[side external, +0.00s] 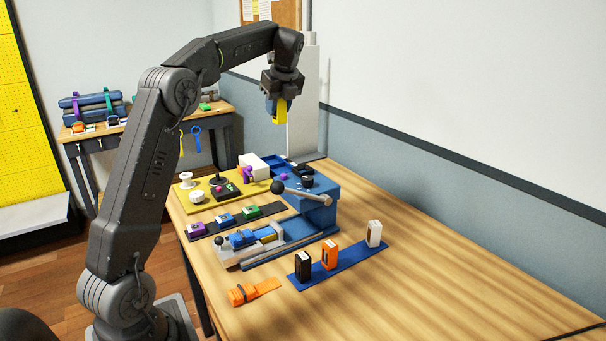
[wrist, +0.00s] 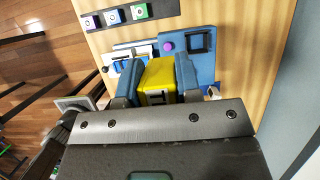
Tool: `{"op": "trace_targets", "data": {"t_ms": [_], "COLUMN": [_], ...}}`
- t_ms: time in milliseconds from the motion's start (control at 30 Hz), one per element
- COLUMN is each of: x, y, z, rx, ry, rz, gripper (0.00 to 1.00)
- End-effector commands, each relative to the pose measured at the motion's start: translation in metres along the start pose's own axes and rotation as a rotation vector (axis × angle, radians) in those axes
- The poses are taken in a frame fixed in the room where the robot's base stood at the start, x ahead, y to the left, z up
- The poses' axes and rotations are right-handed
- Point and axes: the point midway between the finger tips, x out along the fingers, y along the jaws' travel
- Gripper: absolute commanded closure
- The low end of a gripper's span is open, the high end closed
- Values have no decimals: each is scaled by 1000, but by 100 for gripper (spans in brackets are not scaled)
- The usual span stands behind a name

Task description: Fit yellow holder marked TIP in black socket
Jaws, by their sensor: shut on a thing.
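The yellow holder (side external: 281,111) hangs from my gripper (side external: 278,100), high above the back of the bench and clear of everything below. In the wrist view the holder (wrist: 158,74) sits between the two grey-blue fingers of my gripper (wrist: 160,68). A dark and white label shows on its near face, but I cannot read it. A square black socket (wrist: 200,42) stands on the blue press body, beside a purple button (wrist: 167,47). In the side view a black piece on top of the press (side external: 308,182) looks like this socket. The holder is apart from it.
The blue press (side external: 315,205) has a lever with a black knob (side external: 278,187). A strip with purple, blue and green blocks (side external: 224,220) lies to its left. A blue rail (side external: 335,264) bears black, orange and white holders. An orange strap (side external: 254,290) lies in front. The bench's right side is clear.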

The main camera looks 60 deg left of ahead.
Motion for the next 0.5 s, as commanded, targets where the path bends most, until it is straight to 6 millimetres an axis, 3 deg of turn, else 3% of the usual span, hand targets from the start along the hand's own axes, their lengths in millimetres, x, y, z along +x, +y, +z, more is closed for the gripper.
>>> {"op": "trace_targets", "data": {"t_ms": [100,267,500], "x": [10,19,47], "y": [18,37,34], "z": [26,48,34], "rx": [-1,3,9], "ry": [-4,-11,-9], "rz": [-2,-2,-2], "gripper": [95,95,95]}}
